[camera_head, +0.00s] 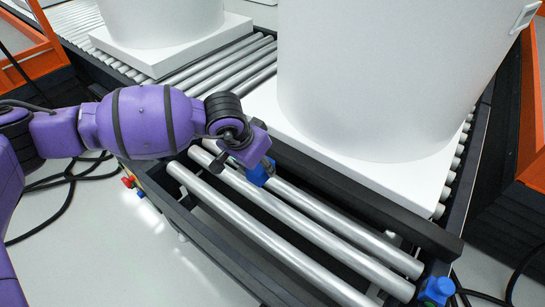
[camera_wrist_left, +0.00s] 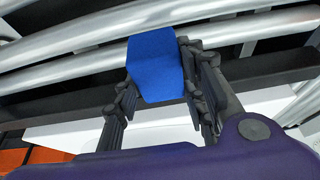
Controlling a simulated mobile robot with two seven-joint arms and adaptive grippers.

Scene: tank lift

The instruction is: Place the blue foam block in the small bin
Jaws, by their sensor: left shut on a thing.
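The blue foam block (camera_head: 259,175) shows as a small blue piece below my left gripper (camera_head: 250,158), above the silver rollers. In the left wrist view the block (camera_wrist_left: 156,62) sits between the two dark fingers of my left gripper (camera_wrist_left: 158,88), which is shut on it. The upper part of the block is partly hidden by the gripper in the head view. I do not see a small bin in either view. My right gripper is not in view.
A large white tank (camera_head: 385,70) stands on a white square base (camera_head: 350,175) beside the gripper. Another white tank (camera_head: 160,20) stands further back. Bare rollers (camera_head: 300,230) run towards a blue part (camera_head: 437,289) at the conveyor's corner. Orange frames (camera_head: 533,120) stand at the sides.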

